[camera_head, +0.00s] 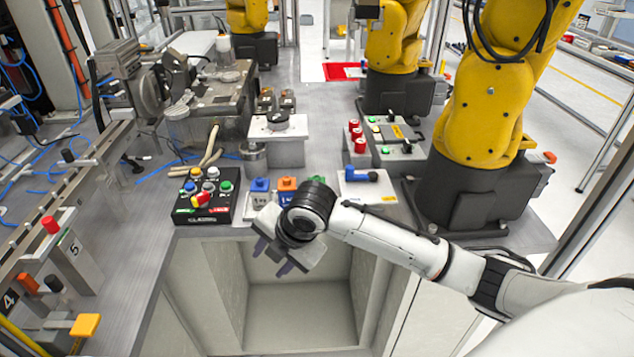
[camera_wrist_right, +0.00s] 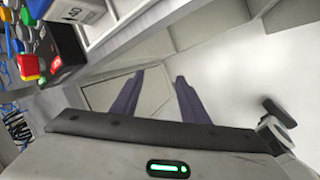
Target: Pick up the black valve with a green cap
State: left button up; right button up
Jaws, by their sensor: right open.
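I cannot make out a black valve with a green cap for certain. A row of small blocks stands at the table's front edge, including a blue-capped one (camera_head: 260,185) and an orange-capped one (camera_head: 287,184); my right wrist partly hides the row's right end. My right gripper (camera_head: 271,258) is open and empty, pointing down over the open recess in front of these blocks. In the right wrist view its two dark fingers (camera_wrist_right: 159,76) stand apart with nothing between them. My left gripper is not in view.
A black button box (camera_head: 207,217) with red, green, yellow and blue buttons stands left of the blocks; it also shows in the wrist view (camera_wrist_right: 62,58). A white plate (camera_head: 368,190) bears a blue-and-black part. Yellow robot arms (camera_head: 485,110) stand at the right.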

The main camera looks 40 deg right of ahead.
jog(key=w+d+r+n+g+h+p, duration=0.1)
jog(key=d+r+n+h, duration=0.15)
jog(key=d+r, duration=0.5)
jog(key=w+d+r+n+h+p, duration=0.1)
jog(key=d+r+n, duration=0.35)
jog(key=r, duration=0.65)
jog(key=shift+d+p+x, duration=0.1)
jog(key=shift+d+x, duration=0.1)
jog(key=shift+x, duration=1.45)
jog(key=shift+d+p+x, duration=0.1)
jog(key=shift+d+x, duration=0.15)
jog(key=shift+x, duration=1.45)
jog(key=shift+d+p+x, duration=0.1)
jog(key=shift+d+x, duration=0.1)
jog(key=shift+x, duration=1.45)
jog(key=shift+s+r+h, duration=0.1)
jog(key=shift+s+h, duration=0.1)
jog(key=shift+h, duration=0.05)
jog(key=shift+c, duration=0.5)
jog(key=c, duration=0.8)
